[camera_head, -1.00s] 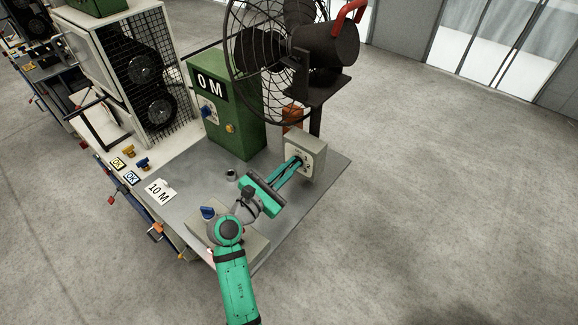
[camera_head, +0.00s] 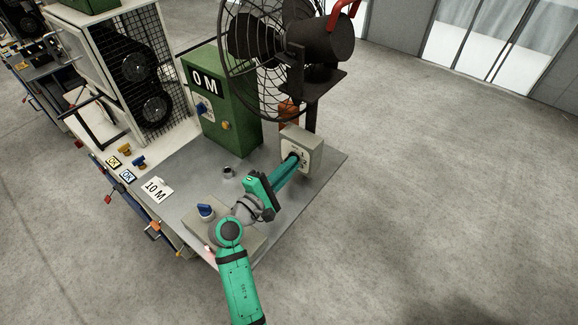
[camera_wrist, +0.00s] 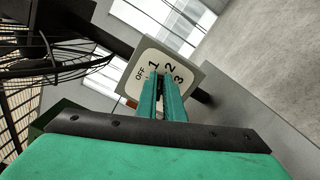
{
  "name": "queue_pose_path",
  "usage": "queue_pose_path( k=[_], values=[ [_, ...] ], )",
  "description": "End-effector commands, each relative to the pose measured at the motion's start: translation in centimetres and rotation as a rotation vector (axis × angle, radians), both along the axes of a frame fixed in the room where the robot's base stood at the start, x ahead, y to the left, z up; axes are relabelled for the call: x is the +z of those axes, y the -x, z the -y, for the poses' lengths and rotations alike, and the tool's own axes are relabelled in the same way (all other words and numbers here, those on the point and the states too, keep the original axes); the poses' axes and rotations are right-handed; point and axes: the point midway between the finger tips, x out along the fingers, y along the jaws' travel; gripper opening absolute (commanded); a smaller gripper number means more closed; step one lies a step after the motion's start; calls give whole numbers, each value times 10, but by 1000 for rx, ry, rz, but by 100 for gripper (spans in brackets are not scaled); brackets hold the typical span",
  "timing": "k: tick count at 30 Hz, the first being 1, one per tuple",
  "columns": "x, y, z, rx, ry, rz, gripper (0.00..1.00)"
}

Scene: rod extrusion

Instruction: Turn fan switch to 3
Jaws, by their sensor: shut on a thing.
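The fan switch is a grey box with a light dial plate (camera_head: 305,160) at the foot of the fan's post. In the wrist view the dial plate (camera_wrist: 148,62) reads OFF, 1, 2 and 3. My gripper (camera_head: 292,162) reaches to the middle of the plate and is shut on the switch knob. In the wrist view my gripper (camera_wrist: 166,80) has its two green fingers close together over the dial's centre. The fingers hide the knob, so I cannot tell which number it points to. The black caged fan (camera_head: 270,45) stands above the switch.
A green box (camera_head: 222,110) marked 0 M stands left of the switch. A blue knob (camera_head: 205,210) on a grey box is near my arm. Open floor lies to the right.

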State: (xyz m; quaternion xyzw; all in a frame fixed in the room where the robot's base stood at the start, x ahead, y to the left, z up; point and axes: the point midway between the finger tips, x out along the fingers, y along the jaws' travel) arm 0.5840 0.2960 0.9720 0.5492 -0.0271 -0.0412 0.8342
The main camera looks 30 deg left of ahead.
Motion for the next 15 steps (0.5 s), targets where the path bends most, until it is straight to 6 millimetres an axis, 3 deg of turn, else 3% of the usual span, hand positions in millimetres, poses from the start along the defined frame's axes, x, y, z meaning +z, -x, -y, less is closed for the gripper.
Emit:
queue_pose_path(
  k=[15],
  values=[
    [-3,0,2,-3,-91,7,0]
  ],
)
